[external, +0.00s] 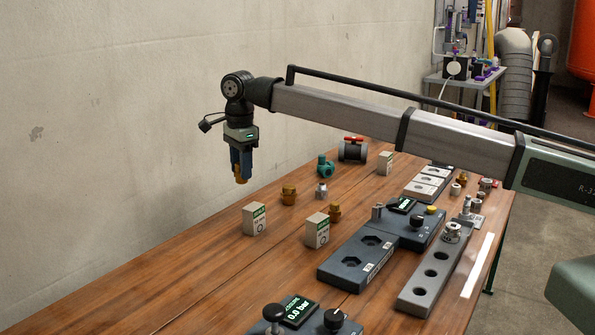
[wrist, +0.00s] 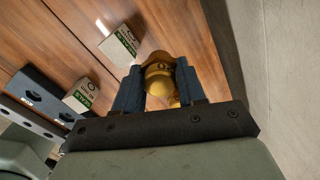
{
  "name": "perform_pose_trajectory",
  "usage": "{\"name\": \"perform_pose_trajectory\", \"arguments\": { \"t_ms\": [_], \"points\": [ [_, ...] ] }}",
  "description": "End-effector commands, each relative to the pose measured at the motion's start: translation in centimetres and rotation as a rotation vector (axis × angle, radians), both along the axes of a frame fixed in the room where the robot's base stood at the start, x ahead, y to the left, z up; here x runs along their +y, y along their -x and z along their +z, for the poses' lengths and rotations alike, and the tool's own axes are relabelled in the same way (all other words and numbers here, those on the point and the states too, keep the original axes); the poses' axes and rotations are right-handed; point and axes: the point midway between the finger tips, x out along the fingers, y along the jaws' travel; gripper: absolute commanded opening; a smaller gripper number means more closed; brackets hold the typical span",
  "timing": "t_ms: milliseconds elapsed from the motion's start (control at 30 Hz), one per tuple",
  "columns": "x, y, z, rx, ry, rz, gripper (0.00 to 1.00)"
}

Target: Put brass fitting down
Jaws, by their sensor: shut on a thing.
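My gripper (external: 241,170) hangs pointing down above the far left part of the wooden table, near the wall. Its blue fingers are shut on a brass fitting (external: 240,180), whose lower end shows below the fingertips, clear of the table. In the wrist view the held brass fitting (wrist: 159,76) sits between the two blue fingers. A second brass fitting (external: 289,194) stands on the table to the right of and below the gripper in the external view. A third brass fitting (external: 334,211) stands behind a white box.
Two white-and-green boxes (external: 254,219) (external: 317,231) stand on the wooden table (external: 190,265). A silver fitting (external: 321,189), a teal fitting (external: 325,166) and a red-handled valve (external: 352,150) are farther back. A dark block with hex recesses (external: 355,260) lies right. The table's left front is bare.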

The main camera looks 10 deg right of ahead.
Motion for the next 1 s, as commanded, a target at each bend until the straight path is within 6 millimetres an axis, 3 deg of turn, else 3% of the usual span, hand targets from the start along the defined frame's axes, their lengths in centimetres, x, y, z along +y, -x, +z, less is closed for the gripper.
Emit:
{"name": "perform_pose_trajectory", "arguments": {
  "t_ms": [33,200,500,733,800,1000],
  "points": [
    [-2.1,-1.5,0.1,-0.001,-0.002,-0.026,0.06],
    [-8.2,-5.8,0.3,-0.005,-0.005,-0.101,0.06],
    [-20.3,-10.5,0.4,-0.009,-0.011,-0.231,0.06],
    [-28.9,-10.2,0.2,-0.01,-0.011,-0.29,0.06],
    [-30.4,-9.1,0.0,-0.009,-0.01,-0.287,0.06],
    [-32.6,-5.9,-0.4,-0.002,-0.004,-0.25,0.06]
  ]
}}
